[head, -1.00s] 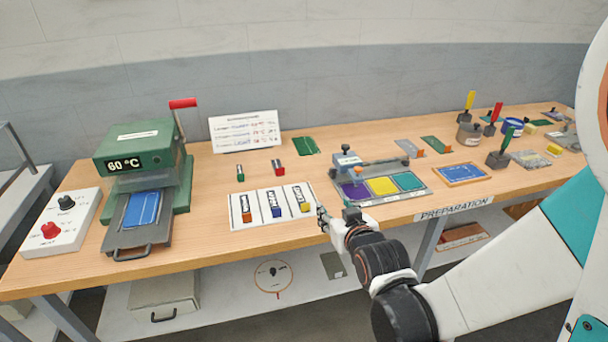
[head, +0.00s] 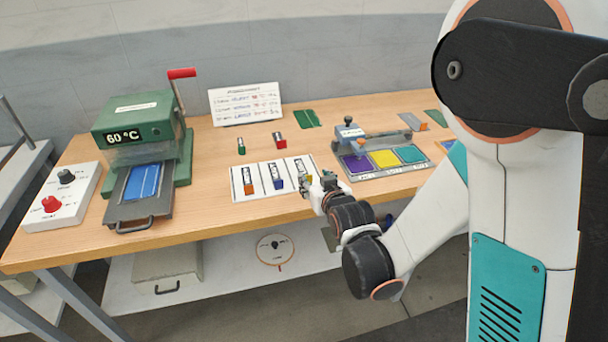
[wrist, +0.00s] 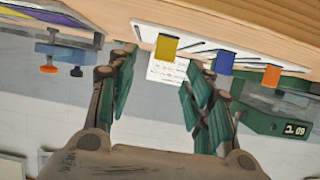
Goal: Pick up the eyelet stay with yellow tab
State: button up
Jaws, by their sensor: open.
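The eyelet stay with yellow tab (head: 299,168) lies in the right-hand place of a white card (head: 262,187) at the table's front edge. In the head view my gripper (head: 316,182) covers its near end. In the wrist view its yellow tab (wrist: 166,46) shows ahead of my open fingers (wrist: 157,75), between their lines and apart from them. Nothing is between the fingers.
Stays with a blue tab (head: 278,184) and an orange tab (head: 248,187) lie to the left on the card. A green press (head: 135,135) stands further left. A tray with purple, yellow and teal pads (head: 384,160) is to the right.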

aim_at(309, 176)
jog(key=x, duration=0.1)
jog(key=b+x, duration=0.1)
jog(key=x, duration=0.3)
jog(key=shift+s+a+b, duration=0.1)
jog(key=shift+a+b, duration=0.15)
jog(key=shift+b, duration=0.1)
jog(key=c, duration=0.9)
jog(key=shift+r, duration=0.1)
